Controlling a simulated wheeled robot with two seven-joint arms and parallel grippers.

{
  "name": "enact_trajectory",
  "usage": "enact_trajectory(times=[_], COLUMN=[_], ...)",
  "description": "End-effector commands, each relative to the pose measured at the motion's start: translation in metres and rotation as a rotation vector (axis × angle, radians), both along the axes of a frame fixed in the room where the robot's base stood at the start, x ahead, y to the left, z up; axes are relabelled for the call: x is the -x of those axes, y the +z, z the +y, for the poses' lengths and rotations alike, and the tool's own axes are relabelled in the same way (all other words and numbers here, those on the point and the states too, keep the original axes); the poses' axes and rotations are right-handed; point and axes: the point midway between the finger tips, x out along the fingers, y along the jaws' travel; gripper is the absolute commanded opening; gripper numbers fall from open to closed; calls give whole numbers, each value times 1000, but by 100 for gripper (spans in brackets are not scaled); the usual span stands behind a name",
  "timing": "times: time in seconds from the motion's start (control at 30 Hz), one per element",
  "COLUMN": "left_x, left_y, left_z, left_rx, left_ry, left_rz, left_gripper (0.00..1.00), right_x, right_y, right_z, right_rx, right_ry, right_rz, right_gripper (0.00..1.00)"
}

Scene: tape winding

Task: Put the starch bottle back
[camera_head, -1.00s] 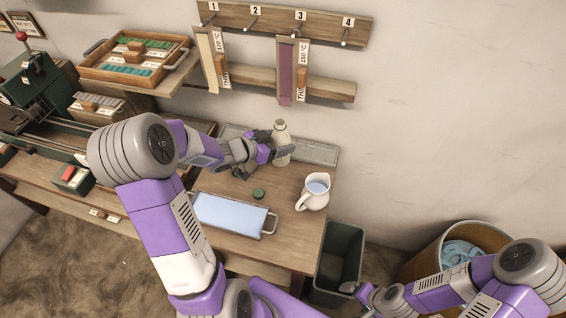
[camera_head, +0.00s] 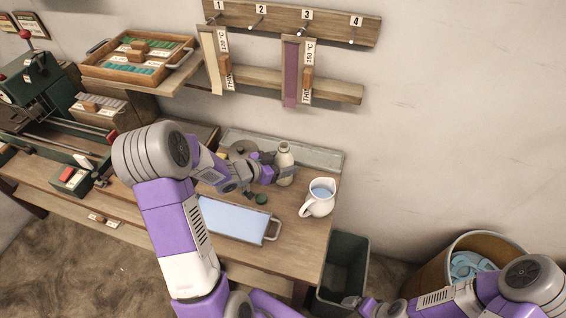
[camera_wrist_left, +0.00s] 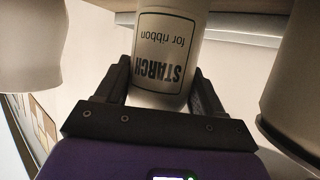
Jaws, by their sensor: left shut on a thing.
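The starch bottle (camera_head: 284,166) is pale, with a light neck, and stands upright near the back of the worktable, in front of the grey metal tray. My left gripper (camera_head: 276,170) is shut on it from the left. In the left wrist view, the bottle (camera_wrist_left: 166,50) sits between both fingers, and its label "STARCH for ribbon" reads upside down. I cannot tell whether its base touches the table. A dark green cap (camera_head: 261,199) lies on the table in front of it. My right gripper (camera_head: 352,302) is low at the bottom, small and unclear.
A white jug (camera_head: 319,199) of bluish liquid stands right of the bottle. A blue-filled tray (camera_head: 270,232) lies in front. The long grey tray (camera_head: 325,158) runs along the wall. A bin (camera_head: 343,270) is beside the table. Numbered pegs (camera_head: 306,30) hang above.

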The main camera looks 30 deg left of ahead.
Motion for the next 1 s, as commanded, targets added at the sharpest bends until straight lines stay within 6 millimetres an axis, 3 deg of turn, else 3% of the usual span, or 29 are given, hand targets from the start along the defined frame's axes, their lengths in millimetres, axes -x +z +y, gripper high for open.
enact_trajectory(times=[0.03, 0.17, 0.53, 0.67, 1.0], left_x=[0, 0, 0, 16, 77], left_y=[-1, 0, 5, 12, 40], left_z=[0, 0, 0, 9, 35], left_rx=[0, 0, 0, -1, 0], left_ry=[0, 0, 0, 5, 4], left_rz=[0, 0, 0, 0, 1], left_gripper=[72, 92, 93, 93, 93], right_x=[0, 0, 0, 0, 0], right_y=[-1, 0, 3, 9, 30], right_z=[0, 0, 0, 0, 0], right_rx=[0, 0, 0, 0, 0], right_ry=[0, 0, 0, 0, 0], right_rz=[0, 0, 0, 0, 0], right_gripper=[93, 93, 93, 93, 93])
